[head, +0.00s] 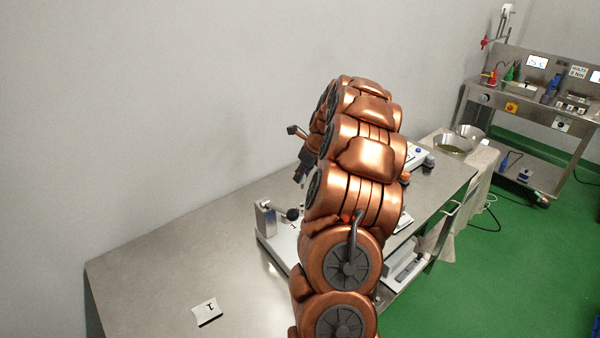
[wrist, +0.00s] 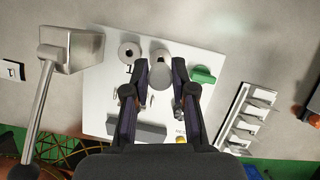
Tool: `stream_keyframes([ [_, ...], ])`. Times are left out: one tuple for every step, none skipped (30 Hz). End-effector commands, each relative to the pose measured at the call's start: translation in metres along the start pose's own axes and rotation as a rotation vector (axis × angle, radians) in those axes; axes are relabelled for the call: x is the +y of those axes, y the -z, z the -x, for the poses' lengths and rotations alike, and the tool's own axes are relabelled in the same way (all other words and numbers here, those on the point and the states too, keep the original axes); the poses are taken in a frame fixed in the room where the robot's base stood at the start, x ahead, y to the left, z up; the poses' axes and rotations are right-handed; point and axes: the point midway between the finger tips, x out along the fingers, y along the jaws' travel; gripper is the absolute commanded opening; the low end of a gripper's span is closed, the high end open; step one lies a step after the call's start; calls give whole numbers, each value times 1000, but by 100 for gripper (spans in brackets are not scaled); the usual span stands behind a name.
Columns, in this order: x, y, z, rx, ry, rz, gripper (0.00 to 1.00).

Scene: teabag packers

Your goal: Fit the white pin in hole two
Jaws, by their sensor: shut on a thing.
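The white pin (wrist: 160,77) shows in the wrist view as a pale, rounded, end-on shape between my fingertips. My gripper (wrist: 161,70) is shut on it, above the white board (wrist: 97,98). A grey round collar (wrist: 130,51) with a dark hole, marked 1, stands left of the pin. Another round collar (wrist: 161,55) lies right behind the pin, partly covered by it; I cannot tell whether the pin is in its hole. In the head view, my gripper (head: 303,166) is a dark shape beside my copper arm, and the pin cannot be made out.
A metal block with a lever (wrist: 73,50) stands at the board's left. A green piece (wrist: 203,75) sits at its right, and a white slotted rack (wrist: 240,120) lies beyond. In the head view, a card (head: 207,312) lies on the bare front of the steel table (head: 140,275).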

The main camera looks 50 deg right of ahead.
Motion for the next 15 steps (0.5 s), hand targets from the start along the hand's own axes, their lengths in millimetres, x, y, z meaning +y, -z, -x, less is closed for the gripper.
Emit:
stream_keyframes([
  [0, 0, 0, 0, 0, 1, 0],
  [0, 0, 0, 0, -1, 1, 0],
  [0, -1, 0, -1, -1, 1, 0],
  [1, -1, 0, -2, -1, 1, 0],
  [1, -2, 0, -2, -1, 1, 0],
  [1, -2, 1, -4, -2, 1, 0],
  [1, -2, 1, -5, -2, 0, 0],
  [1, -1, -2, -5, -2, 0, 0],
  [1, 0, -4, -5, -2, 0, 0],
  [1, 0, -6, -5, -2, 0, 0],
  [1, 1, -7, -5, -2, 1, 0],
  [1, 2, -10, -5, -2, 1, 0],
  [1, 3, -12, -5, -2, 1, 0],
  [1, 4, -14, -5, -1, 1, 0],
  [1, 5, -17, -5, -2, 0, 0],
])
